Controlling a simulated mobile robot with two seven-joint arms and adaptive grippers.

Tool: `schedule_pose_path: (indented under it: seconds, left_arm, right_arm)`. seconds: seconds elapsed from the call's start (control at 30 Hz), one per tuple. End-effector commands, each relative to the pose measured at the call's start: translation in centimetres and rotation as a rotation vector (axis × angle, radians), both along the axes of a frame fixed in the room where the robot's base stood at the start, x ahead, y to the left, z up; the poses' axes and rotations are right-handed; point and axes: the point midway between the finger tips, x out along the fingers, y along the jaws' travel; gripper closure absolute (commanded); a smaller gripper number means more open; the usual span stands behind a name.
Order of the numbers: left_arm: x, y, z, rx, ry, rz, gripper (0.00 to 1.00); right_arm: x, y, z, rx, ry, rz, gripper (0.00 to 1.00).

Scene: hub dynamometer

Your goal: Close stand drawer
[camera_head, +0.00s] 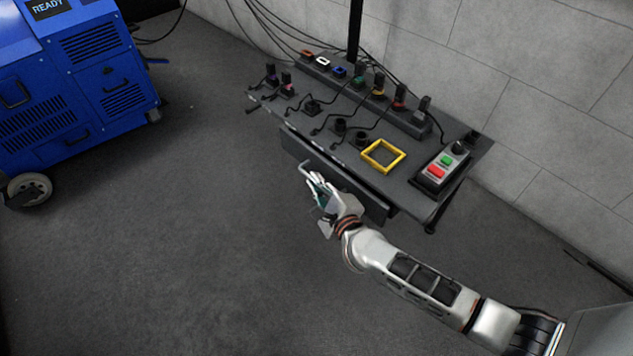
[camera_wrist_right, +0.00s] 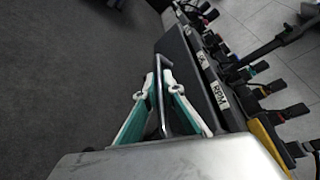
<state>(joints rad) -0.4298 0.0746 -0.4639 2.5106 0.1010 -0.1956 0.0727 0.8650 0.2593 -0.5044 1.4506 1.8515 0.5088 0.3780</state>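The stand (camera_head: 408,180) is a dark table against the wall. Its dark drawer (camera_head: 345,182) is under the front edge. The drawer front appears to stand slightly out, but how far is hard to tell. A thin metal handle (camera_head: 304,167) is at the drawer's left part; it also shows in the right wrist view (camera_wrist_right: 160,92). My right gripper (camera_head: 316,182) is at this handle. In the right wrist view its white and teal fingers (camera_wrist_right: 160,80) lie on both sides of the handle bar, tips closed in on it. My left gripper is in neither view.
The stand top carries a yellow square frame (camera_head: 383,156), a control box with red and green buttons (camera_head: 441,167), and several plugs and cables. A blue machine on wheels (camera_head: 75,85) is at the left. The floor (camera_head: 180,240) before the stand is clear.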

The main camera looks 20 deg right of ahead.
Motion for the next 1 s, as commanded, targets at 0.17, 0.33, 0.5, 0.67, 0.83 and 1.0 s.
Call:
schedule_pose_path:
  seconds: [0.17,0.33,0.5,0.67,0.83,1.0]
  left_arm:
    - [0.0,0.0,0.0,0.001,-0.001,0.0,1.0]
    - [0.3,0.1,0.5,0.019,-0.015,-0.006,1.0]
    - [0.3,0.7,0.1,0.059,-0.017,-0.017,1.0]
    - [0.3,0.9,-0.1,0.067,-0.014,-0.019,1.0]
    - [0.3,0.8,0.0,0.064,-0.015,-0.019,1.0]
    - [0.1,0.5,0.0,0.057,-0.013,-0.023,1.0]
  right_arm:
    - [0.0,0.0,0.0,0.0,0.0,0.0,1.0]
    - [0.6,-1.5,0.3,-0.002,-0.003,-0.002,1.0]
    - [1.0,-2.8,0.1,0.0,-0.001,-0.002,1.0]
    - [1.0,-2.9,0.0,0.0,0.0,-0.005,1.0]
    - [1.0,-2.9,0.1,0.0,0.0,-0.005,0.75]
    - [1.0,-2.8,0.1,0.0,-0.001,-0.003,0.75]
